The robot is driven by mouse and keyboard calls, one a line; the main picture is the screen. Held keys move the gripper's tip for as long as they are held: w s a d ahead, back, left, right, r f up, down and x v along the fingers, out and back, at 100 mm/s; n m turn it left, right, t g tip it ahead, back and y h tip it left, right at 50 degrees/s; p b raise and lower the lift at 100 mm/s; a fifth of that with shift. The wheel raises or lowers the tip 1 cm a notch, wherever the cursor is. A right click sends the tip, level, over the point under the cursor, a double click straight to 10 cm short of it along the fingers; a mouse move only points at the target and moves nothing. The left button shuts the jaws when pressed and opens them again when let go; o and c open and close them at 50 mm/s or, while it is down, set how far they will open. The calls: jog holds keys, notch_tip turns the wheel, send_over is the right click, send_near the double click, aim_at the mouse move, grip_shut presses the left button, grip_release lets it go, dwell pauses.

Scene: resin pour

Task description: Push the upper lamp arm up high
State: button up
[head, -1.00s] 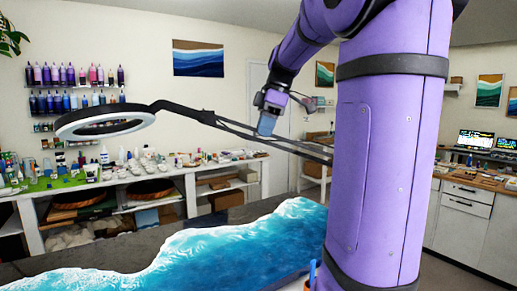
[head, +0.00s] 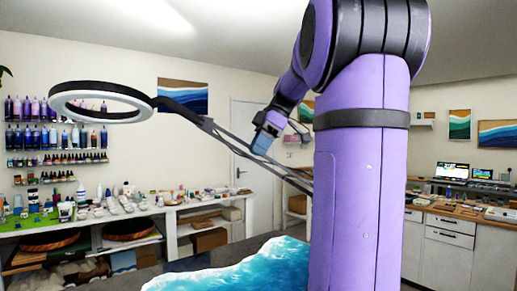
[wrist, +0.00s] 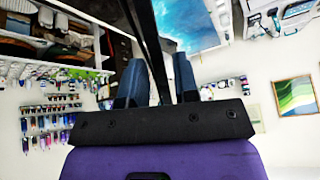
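The lamp has a dark ring head (head: 101,103) with a white underside at left in the head view. Its dark upper lamp arm (head: 258,157) slopes from an elbow near the middle down to the right, behind my purple arm. My gripper (head: 262,142), with blue-grey fingers, is at this arm. In the wrist view my gripper (wrist: 160,72) has its two fingers apart. The dark lamp arm (wrist: 147,35) runs between them, nearer the left finger, with a gap on the right. Contact with a finger cannot be told. The lamp's base is hidden.
A table with a blue resin wave (head: 250,272) lies below. Shelves of bottles (head: 55,135) and a cluttered workbench (head: 130,207) stand along the left wall. A counter with laptops (head: 455,172) is at right. The air around the lamp head is clear.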

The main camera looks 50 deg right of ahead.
jog(key=shift+o, duration=0.6)
jog(key=v, duration=1.1)
